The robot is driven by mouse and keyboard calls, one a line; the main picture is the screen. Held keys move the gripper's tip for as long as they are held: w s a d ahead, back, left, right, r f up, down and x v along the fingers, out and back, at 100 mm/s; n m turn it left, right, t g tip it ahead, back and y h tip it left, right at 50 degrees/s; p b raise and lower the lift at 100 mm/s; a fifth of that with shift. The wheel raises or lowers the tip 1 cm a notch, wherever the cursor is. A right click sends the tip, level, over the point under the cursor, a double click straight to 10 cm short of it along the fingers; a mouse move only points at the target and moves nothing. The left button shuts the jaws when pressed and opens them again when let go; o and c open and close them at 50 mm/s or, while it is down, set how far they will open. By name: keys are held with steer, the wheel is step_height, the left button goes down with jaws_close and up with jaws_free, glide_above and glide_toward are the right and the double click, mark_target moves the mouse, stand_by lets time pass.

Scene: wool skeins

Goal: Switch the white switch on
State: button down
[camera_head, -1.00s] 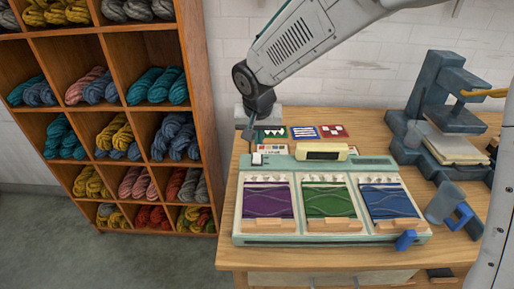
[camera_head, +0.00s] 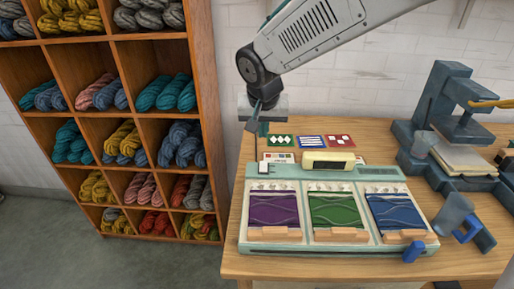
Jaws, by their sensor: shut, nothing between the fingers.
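The white switch (camera_head: 263,168) is a small white rocker with dark edges at the back left corner of the pale green machine (camera_head: 270,247). It is too small to tell which way it is set. My gripper (camera_head: 252,127) is shut and empty. The machine holds purple (camera_head: 273,209), green (camera_head: 336,209) and blue (camera_head: 394,210) woven panels.
Three pattern cards (camera_head: 311,141) lie behind the machine. A blue press (camera_head: 440,120) and a grey-blue mug (camera_head: 453,212) are at the right. A blue knob (camera_head: 413,251) sits at the machine's front right. A wooden shelf (camera_head: 208,120) of wool skeins stands at the left.

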mark_target(263, 162)
steer(key=x, duration=1.4)
steer(key=shift+d, duration=0.1)
